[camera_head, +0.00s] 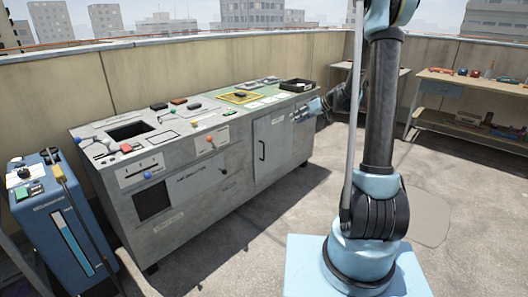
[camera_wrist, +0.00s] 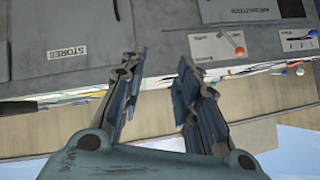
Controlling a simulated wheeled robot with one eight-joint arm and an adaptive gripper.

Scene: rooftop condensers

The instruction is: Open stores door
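The stores door (camera_head: 274,150) is a grey panel at the right part of the long grey cabinet's front. It looks shut. Its dark upright handle (camera_head: 262,151) is near the door's left edge. In the wrist view the door (camera_wrist: 35,65) fills the upper left, with a "STORES" label (camera_wrist: 67,52), and the dark handle (camera_wrist: 117,8) is cut by the top edge. My gripper (camera_head: 303,114) is close to the cabinet front, right of the handle and near the door's upper right. In the wrist view my gripper (camera_wrist: 159,70) is open, with nothing between its fingers.
The cabinet top (camera_head: 215,115) carries switches, knobs and a black tray (camera_head: 298,85). A blue unit (camera_head: 65,225) stands at the left. A workbench (camera_head: 470,85) with tools stands at the right. The floor (camera_head: 255,235) before the cabinet is clear.

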